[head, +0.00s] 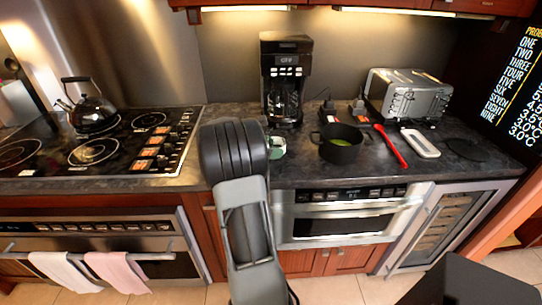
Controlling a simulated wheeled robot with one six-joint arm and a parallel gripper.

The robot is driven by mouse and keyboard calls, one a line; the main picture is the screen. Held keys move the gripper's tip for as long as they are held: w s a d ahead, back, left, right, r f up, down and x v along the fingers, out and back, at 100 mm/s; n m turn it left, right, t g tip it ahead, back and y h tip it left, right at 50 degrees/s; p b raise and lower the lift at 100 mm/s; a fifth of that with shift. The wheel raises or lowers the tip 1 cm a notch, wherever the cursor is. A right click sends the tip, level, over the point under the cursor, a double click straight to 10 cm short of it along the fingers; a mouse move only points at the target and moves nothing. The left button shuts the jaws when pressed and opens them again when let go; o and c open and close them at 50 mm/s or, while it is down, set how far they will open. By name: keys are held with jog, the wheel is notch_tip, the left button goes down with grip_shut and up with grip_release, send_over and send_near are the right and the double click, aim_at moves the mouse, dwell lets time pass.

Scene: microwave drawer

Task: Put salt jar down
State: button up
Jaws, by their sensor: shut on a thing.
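My arm rises from the bottom centre of the head view, and its thick dark joint stands in front of the counter (460,178). My gripper is hidden behind this joint, so its fingers and anything between them cannot be seen. No salt jar can be made out for sure. A small pale green and white item (277,147) shows just right of the joint, partly covered. I cannot tell what it is or whether it touches my gripper.
A black coffee maker (286,75), a dark pot (341,152), a red utensil (391,147), a white tray-like item (420,144) and a silver toaster (407,95) crowd the counter. A kettle (91,107) stands on the stove (128,150) at left. The counter's front right is clear.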

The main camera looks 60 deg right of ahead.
jog(key=shift+w+f, duration=0.2)
jog(key=shift+f, duration=0.05)
jog(key=shift+d+f, duration=0.1)
jog(key=shift+f, duration=1.45)
jog(key=shift+f, duration=0.2)
jog(key=o, duration=0.9)
jog(key=shift+o, duration=0.2)
jog(key=shift+r, duration=0.15)
